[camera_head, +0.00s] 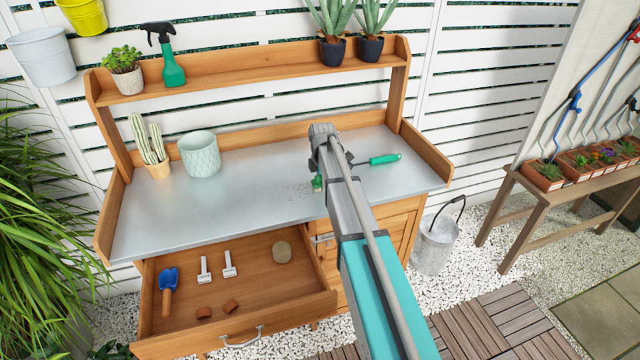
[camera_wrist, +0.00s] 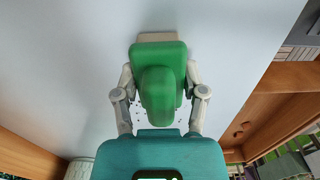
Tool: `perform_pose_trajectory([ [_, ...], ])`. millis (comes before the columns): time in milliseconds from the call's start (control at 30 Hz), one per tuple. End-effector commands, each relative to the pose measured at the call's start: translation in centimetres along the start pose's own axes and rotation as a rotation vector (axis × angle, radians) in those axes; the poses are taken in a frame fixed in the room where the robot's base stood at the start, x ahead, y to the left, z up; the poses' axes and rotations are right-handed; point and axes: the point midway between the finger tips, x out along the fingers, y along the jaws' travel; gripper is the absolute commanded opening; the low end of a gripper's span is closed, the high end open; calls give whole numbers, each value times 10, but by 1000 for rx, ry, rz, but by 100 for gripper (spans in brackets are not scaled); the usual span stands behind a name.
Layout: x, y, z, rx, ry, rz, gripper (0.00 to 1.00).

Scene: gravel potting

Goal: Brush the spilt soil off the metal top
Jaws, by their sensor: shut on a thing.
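A green brush (camera_wrist: 160,60) with pale bristles (camera_wrist: 162,37) is held in my gripper (camera_wrist: 160,85), whose fingers are shut on its two sides. In the head view a bit of the green brush (camera_head: 317,182) shows below my gripper, low over the metal top (camera_head: 220,215); my arm hides the rest. I cannot tell whether the bristles touch the top. Dark specks of spilt soil (camera_head: 300,188) lie on the metal just left of the brush. In the wrist view, soil specks (camera_wrist: 138,108) show beside and behind the brush.
A green-handled tool (camera_head: 384,159) lies right of my gripper. A pale patterned pot (camera_head: 199,154) and a potted cactus (camera_head: 150,146) stand at the left. An open drawer (camera_head: 235,285) with small things juts out below. The left front of the top is clear.

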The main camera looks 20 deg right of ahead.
Motion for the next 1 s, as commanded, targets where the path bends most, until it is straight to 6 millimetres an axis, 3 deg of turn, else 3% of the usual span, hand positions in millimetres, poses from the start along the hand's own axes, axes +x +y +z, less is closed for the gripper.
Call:
perform_pose_trajectory([
  [1000,3,12,-5,-1,1,2,17],
])
